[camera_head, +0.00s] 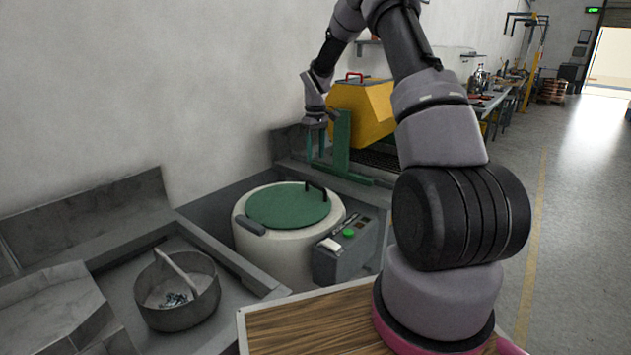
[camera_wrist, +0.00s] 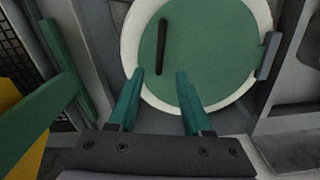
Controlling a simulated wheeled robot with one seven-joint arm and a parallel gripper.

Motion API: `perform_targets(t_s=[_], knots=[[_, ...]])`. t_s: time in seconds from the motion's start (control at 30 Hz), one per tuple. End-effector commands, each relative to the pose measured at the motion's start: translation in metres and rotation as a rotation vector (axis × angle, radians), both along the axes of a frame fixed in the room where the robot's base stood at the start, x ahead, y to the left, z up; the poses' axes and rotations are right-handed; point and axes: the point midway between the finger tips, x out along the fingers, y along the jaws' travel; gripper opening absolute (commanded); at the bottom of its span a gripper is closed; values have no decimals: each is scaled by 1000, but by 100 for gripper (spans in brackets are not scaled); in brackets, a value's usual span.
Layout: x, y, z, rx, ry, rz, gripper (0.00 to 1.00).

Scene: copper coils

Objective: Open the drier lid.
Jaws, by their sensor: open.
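The drier (camera_head: 285,255) is a pale round drum set in a grey recess. Its green lid (camera_head: 285,207) lies flat and shut on top, with a black bar handle (camera_head: 317,190) near its far right edge. In the wrist view the green lid (camera_wrist: 215,55) fills the upper middle, and the black handle (camera_wrist: 161,45) runs nearly upright in the picture. My gripper (camera_wrist: 160,73) is open and empty. Its green fingertips appear on either side of the handle's lower end in that view. In the head view my gripper (camera_head: 316,150) hangs above and behind the lid, apart from the handle.
A control box (camera_head: 345,245) with a green button stands at the drier's front right. A grey bowl (camera_head: 177,290) sits in the left basin. A yellow machine (camera_head: 362,112) on a green frame stands behind, close to my gripper. A wooden top (camera_head: 310,325) is in front.

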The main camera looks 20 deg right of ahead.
Motion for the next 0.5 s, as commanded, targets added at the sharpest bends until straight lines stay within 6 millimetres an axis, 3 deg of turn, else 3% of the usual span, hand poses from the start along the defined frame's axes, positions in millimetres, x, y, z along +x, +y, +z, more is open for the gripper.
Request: perform_targets(t_s=[0.5], knots=[[-1,0,-86,1,1,0,50]])
